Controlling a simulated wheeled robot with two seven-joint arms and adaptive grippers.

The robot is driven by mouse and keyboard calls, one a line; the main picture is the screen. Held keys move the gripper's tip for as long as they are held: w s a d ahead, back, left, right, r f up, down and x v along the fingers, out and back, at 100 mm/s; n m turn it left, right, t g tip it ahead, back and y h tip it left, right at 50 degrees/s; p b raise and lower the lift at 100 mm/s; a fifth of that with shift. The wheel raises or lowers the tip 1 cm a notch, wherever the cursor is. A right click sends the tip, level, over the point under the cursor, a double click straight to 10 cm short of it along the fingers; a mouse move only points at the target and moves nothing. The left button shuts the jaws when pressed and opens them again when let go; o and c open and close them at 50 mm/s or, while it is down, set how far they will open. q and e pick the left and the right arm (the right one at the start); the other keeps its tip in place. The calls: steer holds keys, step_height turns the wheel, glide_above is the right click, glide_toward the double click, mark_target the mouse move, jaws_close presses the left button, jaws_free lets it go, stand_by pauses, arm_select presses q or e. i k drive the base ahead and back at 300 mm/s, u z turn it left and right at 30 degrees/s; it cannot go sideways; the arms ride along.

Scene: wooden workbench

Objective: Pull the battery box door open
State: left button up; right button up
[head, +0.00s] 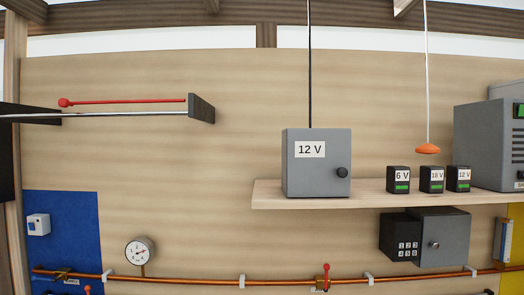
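The battery box (302,179) is a grey box labelled "12 V" on the light wooden shelf (380,197). Its front door looks shut, with a round black knob (342,172) at the right side of the front. A black cable runs up from the top of the box. The inside of the box is hidden. I see neither of my grippers in the head view, and nothing touches the knob.
Small batteries marked "6 V" (398,179), "18 V" (431,179) and "12 V" (458,179) stand right of the box. An orange pull (427,149) hangs above them. A keypad box (441,237) sits below the shelf. A metal rod (110,115) spans the left side.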

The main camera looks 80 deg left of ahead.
mark_target(319, 160)
steer(key=u, duration=2.1)
